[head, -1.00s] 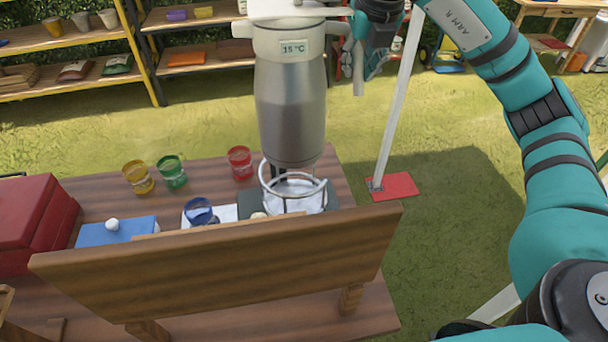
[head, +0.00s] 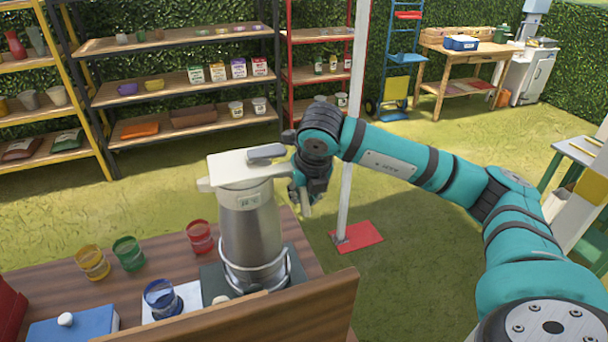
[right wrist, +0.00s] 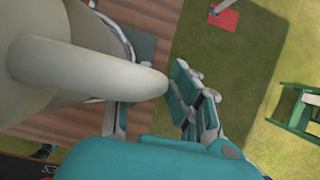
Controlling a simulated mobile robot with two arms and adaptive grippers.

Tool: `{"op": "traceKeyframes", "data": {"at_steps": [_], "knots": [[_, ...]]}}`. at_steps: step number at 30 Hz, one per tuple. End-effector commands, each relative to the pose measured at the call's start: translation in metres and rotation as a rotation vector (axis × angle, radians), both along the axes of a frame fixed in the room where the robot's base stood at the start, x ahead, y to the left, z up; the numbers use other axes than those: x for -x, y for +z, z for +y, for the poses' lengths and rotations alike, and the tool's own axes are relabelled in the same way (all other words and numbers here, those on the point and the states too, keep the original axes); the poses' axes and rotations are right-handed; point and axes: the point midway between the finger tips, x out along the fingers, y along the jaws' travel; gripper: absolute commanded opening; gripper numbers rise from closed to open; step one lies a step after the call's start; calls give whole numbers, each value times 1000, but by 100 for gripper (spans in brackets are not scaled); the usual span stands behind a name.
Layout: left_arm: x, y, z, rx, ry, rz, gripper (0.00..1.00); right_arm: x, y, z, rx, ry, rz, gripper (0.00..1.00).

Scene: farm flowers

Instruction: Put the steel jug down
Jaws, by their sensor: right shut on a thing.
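The steel jug (head: 249,235) has a brushed metal body, a white top and a small label. In the head view it stands upright with its lower part inside a wire ring holder (head: 283,276) on the table. Whether its base touches the bottom is hidden. My right gripper (head: 302,198) is at the jug's right side, shut on its pale handle. In the right wrist view, the handle (right wrist: 110,72) reaches in from the left between the fingers (right wrist: 152,98). My left gripper is not in view.
The wooden table (head: 150,238) also bears yellow (head: 92,263), green (head: 129,253), red (head: 200,237) and blue (head: 162,299) cups and a blue box (head: 75,328). A wooden board (head: 310,312) stands in front. A pole on a red plate (head: 357,236) rises to the right.

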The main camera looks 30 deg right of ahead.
Motion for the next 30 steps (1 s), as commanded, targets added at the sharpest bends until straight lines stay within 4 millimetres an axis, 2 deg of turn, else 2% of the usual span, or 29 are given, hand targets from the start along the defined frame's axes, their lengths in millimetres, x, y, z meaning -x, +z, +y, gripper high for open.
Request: {"op": "traceKeyframes", "data": {"at_steps": [1, 4, 13, 20, 21, 27, 30], "knots": [[0, 1, 0, 0, 0, 1, 40, -2, 4, 0, -6, -3, -14, 0], [1, 3, 0, 0, -1, 1, 40, -2, -2, 0, -4, -2, -13, 0], [1, 11, -1, 0, -2, 2, 40, -2, -33, 0, -5, -2, -12, 0], [1, 10, -1, 0, -2, 2, 40, -2, -37, 0, -5, -2, -14, 0], [1, 10, -1, 0, -3, 2, 40, 0, -42, 0, 1, 0, 0, 21], [1, 10, -1, 1, -3, 1, 40, 0, -41, 0, 1, 0, 0, 45], [1, 10, -1, 2, -2, 1, 40, 0, -41, 0, 1, 0, -1, 45]]}}
